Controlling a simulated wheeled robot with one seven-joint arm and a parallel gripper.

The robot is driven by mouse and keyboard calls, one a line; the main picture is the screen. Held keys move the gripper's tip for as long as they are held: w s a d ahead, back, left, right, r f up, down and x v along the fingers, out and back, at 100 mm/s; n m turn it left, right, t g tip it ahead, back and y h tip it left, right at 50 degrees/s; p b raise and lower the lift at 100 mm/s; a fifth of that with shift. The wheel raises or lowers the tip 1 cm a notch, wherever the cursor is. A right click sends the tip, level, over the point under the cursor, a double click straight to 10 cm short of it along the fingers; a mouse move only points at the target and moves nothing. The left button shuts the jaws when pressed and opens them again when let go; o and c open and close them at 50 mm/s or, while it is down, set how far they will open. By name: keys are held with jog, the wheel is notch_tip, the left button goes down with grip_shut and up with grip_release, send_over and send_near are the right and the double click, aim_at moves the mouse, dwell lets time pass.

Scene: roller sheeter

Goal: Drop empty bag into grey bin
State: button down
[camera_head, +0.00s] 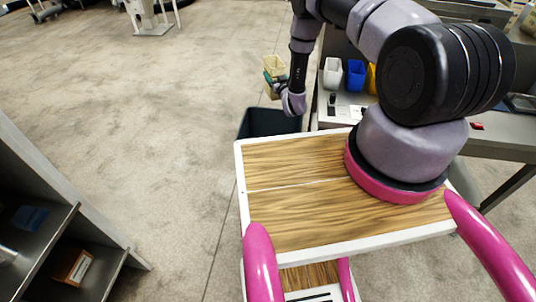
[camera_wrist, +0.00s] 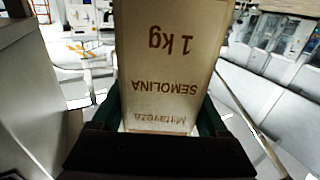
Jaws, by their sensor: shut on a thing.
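The bag (camera_wrist: 165,60) is tan, with "1 kg", "SEMOLINA" and a maker's name printed upside down in the wrist view. My gripper (camera_wrist: 160,115) is shut on it, with a dark green finger on each side. In the head view the bag (camera_head: 273,63) shows small beyond my arm, with my gripper (camera_head: 273,78) across its middle. The dark grey bin (camera_head: 258,122) stands on the floor, nearer than the bag in the picture and partly hidden by my wooden-topped base. Whether the bag is empty cannot be told.
A metal table (camera_head: 345,115) at the right holds a white bin (camera_head: 333,73), a blue bin (camera_head: 355,75) and a yellow bin partly behind my arm. A grey shelf unit (camera_head: 60,220) stands at the left. The floor between is clear.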

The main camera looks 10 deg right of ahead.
jog(key=s+f, duration=0.2)
jog(key=f, duration=0.6)
jog(key=s+f+h, duration=0.1)
jog(key=s+f, duration=0.2)
jog(key=f, duration=0.6)
jog(key=shift+a+f+m, duration=0.15)
jog(key=shift+f+m, duration=0.1)
jog(key=shift+m, duration=0.05)
grip_release()
notch_tip(320, 180, up, 10)
jog(key=shift+r, duration=0.1)
